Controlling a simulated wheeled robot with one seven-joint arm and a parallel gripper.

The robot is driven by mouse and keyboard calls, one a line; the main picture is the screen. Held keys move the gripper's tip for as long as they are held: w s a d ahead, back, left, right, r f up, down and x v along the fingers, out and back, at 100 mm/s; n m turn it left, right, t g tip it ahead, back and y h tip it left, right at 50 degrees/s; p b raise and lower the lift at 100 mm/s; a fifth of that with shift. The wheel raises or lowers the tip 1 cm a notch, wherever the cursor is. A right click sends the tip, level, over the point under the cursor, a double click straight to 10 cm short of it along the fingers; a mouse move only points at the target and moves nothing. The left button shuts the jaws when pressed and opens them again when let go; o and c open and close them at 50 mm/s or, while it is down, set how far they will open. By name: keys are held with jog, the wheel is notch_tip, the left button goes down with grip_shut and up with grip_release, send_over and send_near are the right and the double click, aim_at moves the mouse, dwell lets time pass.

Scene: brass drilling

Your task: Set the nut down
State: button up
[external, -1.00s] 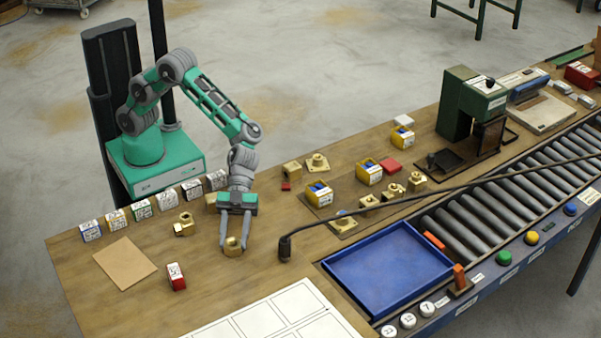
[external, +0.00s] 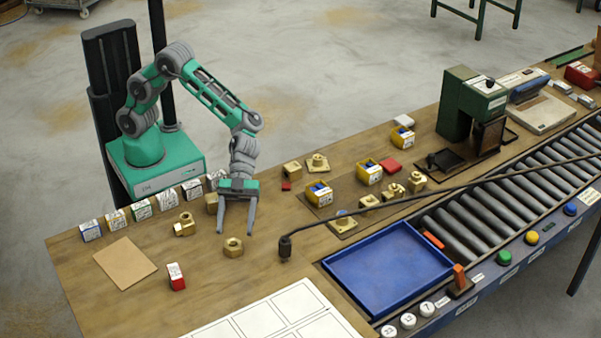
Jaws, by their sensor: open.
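A brass nut (external: 233,247) lies on the wooden bench, free of my gripper. My gripper (external: 236,233) is open and empty. Its two fingers are spread above and just behind the nut, apart from it. Another brass piece (external: 184,225) sits on the bench to the left of the nut. One more brass part (external: 212,202) is partly hidden behind my gripper.
A row of labelled boxes (external: 141,210) lines the back left edge. A brown card (external: 125,263) and a red box (external: 176,276) lie at the left. A black microphone-like rod (external: 285,247) stands right of the nut, near a blue tray (external: 388,262).

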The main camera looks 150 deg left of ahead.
jog(key=v, duration=0.8)
jog(key=shift+b, duration=0.3)
